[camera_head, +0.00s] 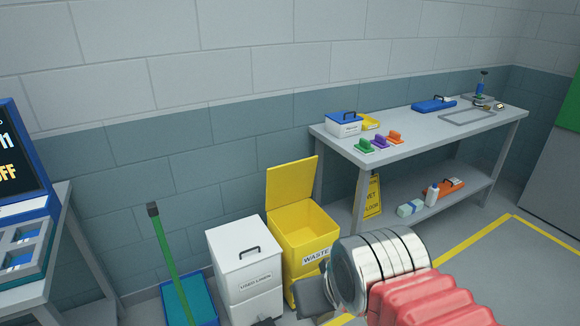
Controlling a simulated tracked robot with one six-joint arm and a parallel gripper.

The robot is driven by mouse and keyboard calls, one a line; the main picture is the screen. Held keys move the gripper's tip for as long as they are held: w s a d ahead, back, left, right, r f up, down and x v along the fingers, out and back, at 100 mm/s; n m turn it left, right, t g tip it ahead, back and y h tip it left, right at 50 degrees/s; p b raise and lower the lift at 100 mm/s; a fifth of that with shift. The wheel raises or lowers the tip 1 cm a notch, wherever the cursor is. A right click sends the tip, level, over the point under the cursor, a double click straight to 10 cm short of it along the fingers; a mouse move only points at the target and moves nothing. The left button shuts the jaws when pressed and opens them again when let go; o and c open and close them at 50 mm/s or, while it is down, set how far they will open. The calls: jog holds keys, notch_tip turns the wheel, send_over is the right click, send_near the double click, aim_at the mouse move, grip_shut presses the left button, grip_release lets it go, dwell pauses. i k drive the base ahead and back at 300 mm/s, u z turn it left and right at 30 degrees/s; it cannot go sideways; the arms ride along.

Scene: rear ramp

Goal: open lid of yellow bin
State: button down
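The yellow bin (302,235) marked "WASTE" stands on the floor against the wall, left of the workbench. Its yellow lid (291,181) stands up at the back, tilted open, and the inside of the bin shows. My arm, with a red sleeve and a shiny metal wrist, reaches in from the bottom right in front of the bin's lower right part. A dark part of my gripper (312,295) shows near the bin's front. Its fingertips are not clear enough to tell whether it is open or shut.
A white bin (246,272) with a closed lid stands just left of the yellow one. A green-handled tool (171,262) stands in a blue pan further left. A grey workbench (420,131) with tools is at the right. Floor within the yellow lines looks clear.

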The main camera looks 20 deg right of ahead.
aim_at(292, 182)
jog(key=u, duration=0.05)
jog(key=k, duration=0.3)
jog(key=z, duration=1.15)
jog(key=i, duration=1.45)
jog(key=u, duration=1.3)
